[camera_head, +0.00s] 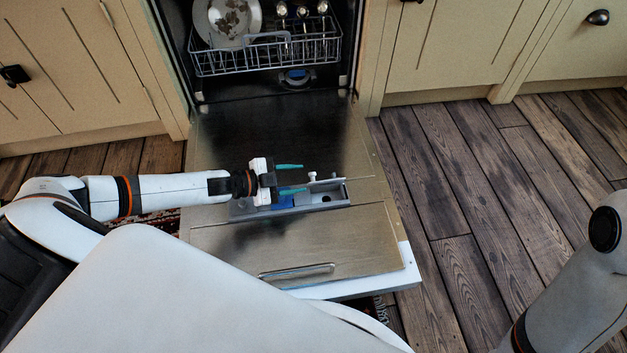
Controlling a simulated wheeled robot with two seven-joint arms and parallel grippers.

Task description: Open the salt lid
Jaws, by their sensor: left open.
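My left gripper (291,179) is open, with its two teal fingertips pointing right above the lowered dishwasher door (345,245). Nothing shows between the fingers. A grey dispenser unit (333,205) lies on the door just below and right of the gripper. It has a blue part (286,203), an open compartment and a raised flap (328,185). The lower finger overlaps the unit in the picture; I cannot tell whether they touch. A round blue-and-grey fitting (297,77) shows on the dishwasher floor; I cannot tell which part is the salt lid. My right gripper is out of view.
The lower rack (265,55) inside the dishwasher holds a dirty plate (228,18) and several utensils. Cream cabinets flank the opening. The wooden floor (480,200) right of the door is clear apart from my right arm at lower right.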

